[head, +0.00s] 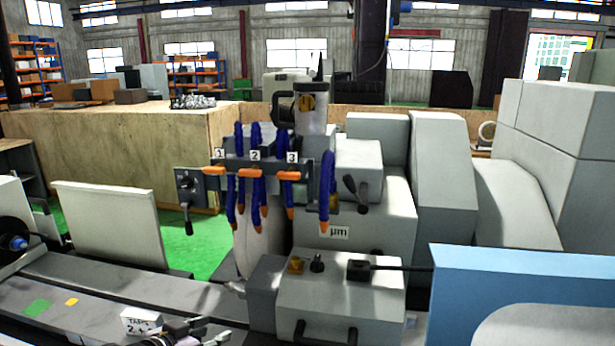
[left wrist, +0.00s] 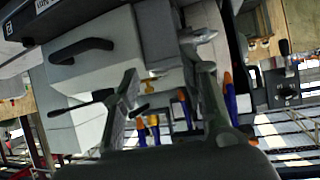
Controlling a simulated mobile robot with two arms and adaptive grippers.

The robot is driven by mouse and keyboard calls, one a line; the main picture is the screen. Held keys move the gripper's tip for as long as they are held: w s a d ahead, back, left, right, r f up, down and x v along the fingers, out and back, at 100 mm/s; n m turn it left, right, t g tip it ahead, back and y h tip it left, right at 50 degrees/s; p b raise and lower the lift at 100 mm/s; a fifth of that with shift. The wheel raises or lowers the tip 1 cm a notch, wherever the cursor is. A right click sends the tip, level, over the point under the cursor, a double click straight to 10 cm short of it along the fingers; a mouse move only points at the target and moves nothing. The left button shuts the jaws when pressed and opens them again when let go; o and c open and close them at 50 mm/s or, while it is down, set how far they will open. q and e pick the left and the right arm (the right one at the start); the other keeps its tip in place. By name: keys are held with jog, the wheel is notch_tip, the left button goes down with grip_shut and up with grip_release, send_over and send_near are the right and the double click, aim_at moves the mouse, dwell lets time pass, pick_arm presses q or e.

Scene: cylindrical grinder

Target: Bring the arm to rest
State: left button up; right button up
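My left gripper (head: 207,333) shows at the bottom edge of the head view, partly cut off, low in front of the grinder and next to a small white label block (head: 141,321). In the left wrist view my left gripper (left wrist: 165,68) has its two fingers spread apart, with nothing held between them. The grinder's grey housing (left wrist: 100,55) and the blue hoses with orange tips show beyond the fingers. The rest of my left arm is out of the head view. My right gripper is in neither view.
The cylindrical grinder (head: 340,290) fills the middle, with blue coolant hoses (head: 257,190) hanging from a numbered manifold. A dark lever (head: 390,267) sticks out to the right. A blue panel (head: 520,290) stands at right. A white guard plate (head: 115,225) stands at left.

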pick_arm(q)
jog(key=s+d+f+n+g+y, duration=0.15)
jog(key=s+f+g, duration=0.25)
jog(key=s+f, duration=0.95)
jog(key=s+a+f+n+g+y, duration=0.1)
jog(key=s+f+g, duration=0.1)
jog(key=s, duration=0.7)
jog(key=s+a+f+g+y, duration=0.1)
jog(key=s+g+y, duration=0.1)
jog(key=s, duration=0.6)
notch_tip(320, 180, down, 32)
jog(key=s+g+b, duration=0.1)
jog(key=s+b, duration=0.1)
jog(key=b, duration=0.5)
jog(key=s+a+f+b, duration=0.1)
jog(key=s+f+b, duration=0.2)
jog(key=s+f, duration=0.5)
jog(key=s+a+f+g+b, duration=0.1)
jog(key=s+a+f+b, duration=0.1)
jog(key=s+f, duration=0.6)
notch_tip(320, 180, down, 8)
jog(key=shift+s+r+b, duration=0.2)
jog(key=shift+s+b, duration=0.2)
jog(key=shift+b, duration=0.2)
